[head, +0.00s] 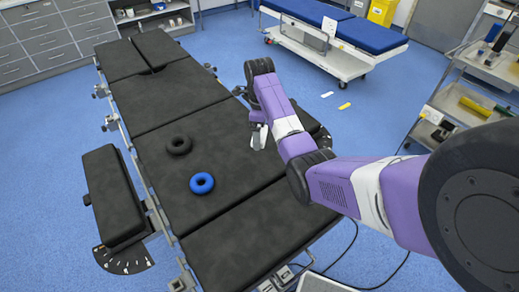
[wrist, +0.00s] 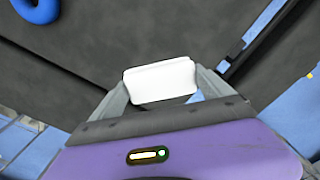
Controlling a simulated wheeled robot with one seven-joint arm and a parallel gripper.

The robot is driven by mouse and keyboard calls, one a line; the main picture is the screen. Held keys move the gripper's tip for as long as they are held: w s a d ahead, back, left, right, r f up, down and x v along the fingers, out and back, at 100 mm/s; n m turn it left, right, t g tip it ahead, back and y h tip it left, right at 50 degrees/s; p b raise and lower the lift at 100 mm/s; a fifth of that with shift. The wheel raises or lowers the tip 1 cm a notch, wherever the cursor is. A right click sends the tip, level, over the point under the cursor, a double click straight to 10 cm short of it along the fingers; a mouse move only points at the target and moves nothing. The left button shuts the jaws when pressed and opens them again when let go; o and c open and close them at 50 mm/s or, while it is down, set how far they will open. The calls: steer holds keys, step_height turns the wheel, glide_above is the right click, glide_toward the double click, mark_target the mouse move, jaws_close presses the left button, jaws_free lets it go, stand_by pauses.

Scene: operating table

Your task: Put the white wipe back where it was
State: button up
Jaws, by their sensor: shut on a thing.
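My gripper (wrist: 162,92) is shut on the white wipe (wrist: 160,80), which shows as a small white block between the two fingers in the wrist view. In the head view my gripper (head: 259,130) hangs pointing down over the right side of the black operating table (head: 225,125). The wipe is hard to make out there. The table surface lies below the wipe in the wrist view; I cannot tell how large the gap is.
A black ring (head: 179,145) and a blue ring (head: 202,183) lie on the table, left of my gripper. A padded arm board (head: 113,195) is on the table's left side. A trolley (head: 470,100) stands at right. A white piece (head: 327,95) and a yellow piece (head: 345,106) lie on the floor.

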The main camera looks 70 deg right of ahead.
mark_target(260, 152)
steer(key=shift+f, duration=3.7)
steer(key=shift+f, duration=0.15)
steer(key=o, duration=1.2)
step_height(260, 152, up, 12)
steer(key=shift+r+b, duration=0.15)
steer(key=shift+b, duration=0.3)
